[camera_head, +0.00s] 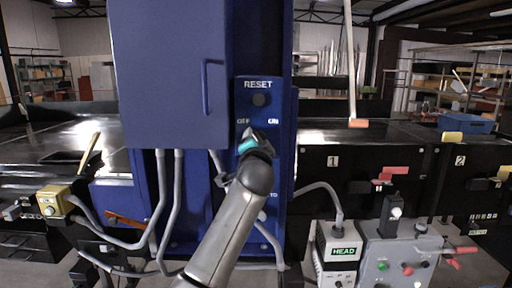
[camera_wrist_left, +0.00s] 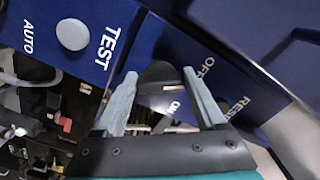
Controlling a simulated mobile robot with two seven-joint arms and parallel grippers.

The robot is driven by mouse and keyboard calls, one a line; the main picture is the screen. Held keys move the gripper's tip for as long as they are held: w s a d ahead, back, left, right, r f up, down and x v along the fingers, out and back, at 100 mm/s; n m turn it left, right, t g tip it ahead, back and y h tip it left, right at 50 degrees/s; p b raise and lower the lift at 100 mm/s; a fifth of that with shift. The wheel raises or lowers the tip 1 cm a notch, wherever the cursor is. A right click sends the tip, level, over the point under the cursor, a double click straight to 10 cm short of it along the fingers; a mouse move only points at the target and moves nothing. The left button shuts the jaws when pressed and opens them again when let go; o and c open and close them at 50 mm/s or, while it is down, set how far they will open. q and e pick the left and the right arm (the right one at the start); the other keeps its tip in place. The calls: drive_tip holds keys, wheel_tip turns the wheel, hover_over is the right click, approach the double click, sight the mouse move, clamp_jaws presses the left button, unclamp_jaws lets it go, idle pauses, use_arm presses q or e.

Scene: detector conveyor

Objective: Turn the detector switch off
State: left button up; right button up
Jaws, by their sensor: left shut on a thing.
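The detector switch is a black knob (camera_wrist_left: 160,73) between the OFF and ON labels on the blue control panel (camera_head: 260,88). In the wrist view it sits between the two grey fingertips of my left gripper (camera_wrist_left: 159,82), with a finger on each side of it. In the head view my left gripper (camera_head: 256,138) is against the panel just below the OFF and ON labels. It hides most of the knob there. Which label the knob points to cannot be told. My right gripper does not show.
A round RESET button (camera_head: 260,100) is above the switch. A blue cabinet door with a handle (camera_head: 207,88) stands at the left. Grey cables, a HEAD box (camera_head: 343,252) and a grey control box (camera_head: 400,255) are lower right.

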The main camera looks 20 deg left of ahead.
use_arm(q)
drive_tip(key=shift+f+n, duration=0.1)
drive_tip(key=shift+n, duration=0.9)
drive_tip(key=o, duration=1.3)
drive_tip(key=b+v, duration=0.3)
drive_tip(key=v, duration=1.2)
drive_tip(key=shift+s+d, duration=0.1)
drive_tip(key=shift+s, duration=0.05)
